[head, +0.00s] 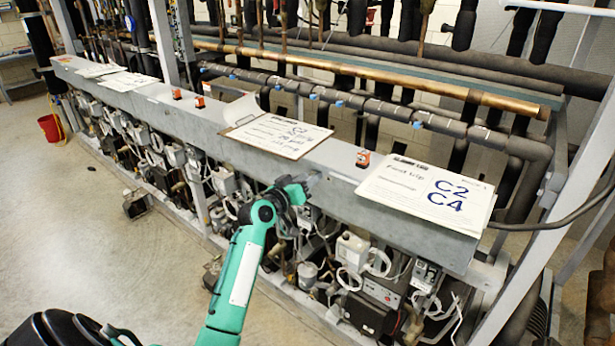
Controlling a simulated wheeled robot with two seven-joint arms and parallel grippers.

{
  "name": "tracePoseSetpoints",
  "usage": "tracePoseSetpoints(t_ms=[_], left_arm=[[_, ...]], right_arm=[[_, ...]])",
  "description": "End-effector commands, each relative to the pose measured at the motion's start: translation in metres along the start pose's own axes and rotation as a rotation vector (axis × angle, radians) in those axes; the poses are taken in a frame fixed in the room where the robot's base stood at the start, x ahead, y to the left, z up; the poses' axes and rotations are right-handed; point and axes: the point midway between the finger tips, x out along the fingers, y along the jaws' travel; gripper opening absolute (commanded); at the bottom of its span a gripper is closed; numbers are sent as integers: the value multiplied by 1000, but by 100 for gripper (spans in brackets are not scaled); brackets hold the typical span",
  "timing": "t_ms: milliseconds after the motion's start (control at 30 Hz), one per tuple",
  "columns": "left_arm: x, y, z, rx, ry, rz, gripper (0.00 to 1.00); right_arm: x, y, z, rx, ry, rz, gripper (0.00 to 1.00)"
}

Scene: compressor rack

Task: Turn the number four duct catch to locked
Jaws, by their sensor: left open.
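A long grey duct (345,195) runs diagonally across the rack. Small orange-red catches show on its top: one (363,158) right of the middle, and two (176,94) (200,102) close together further left. I cannot read a number on any of them, so I cannot tell which is number four, nor whether they are locked. My left gripper (312,181) is open at the duct's front top edge, left of and below the right-hand catch and apart from it. Whether it touches the duct is unclear. My right gripper is not in view.
Paper sheets marked C2 C4 (428,192) and a clipboard (278,136) lie on the duct. Valves, boxes and cables (365,265) crowd below it. Pipes (400,85) run behind. A red bucket (50,128) stands on the open floor at left.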

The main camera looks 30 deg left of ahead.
Motion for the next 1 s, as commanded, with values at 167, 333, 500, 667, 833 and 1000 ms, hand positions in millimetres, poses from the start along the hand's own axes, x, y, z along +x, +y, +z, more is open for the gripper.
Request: tracePoseSetpoints(t_ms=[167, 333, 500, 667, 833, 1000], left_arm=[[2, 0, 0, 0, -1, 0, 41], [2, 0, 0, 0, -1, 0, 31], [2, 0, 0, 1, -1, 0, 0], [2, 0, 1, 5, -1, 0, 0], [2, -1, 2, 40, -2, 0, 0], [2, -1, 3, 126, -1, 1, 0]], right_arm=[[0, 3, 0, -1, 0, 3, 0], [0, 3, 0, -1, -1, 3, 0], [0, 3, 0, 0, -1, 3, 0], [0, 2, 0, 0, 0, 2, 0], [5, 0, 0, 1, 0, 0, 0], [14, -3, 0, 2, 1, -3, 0]])
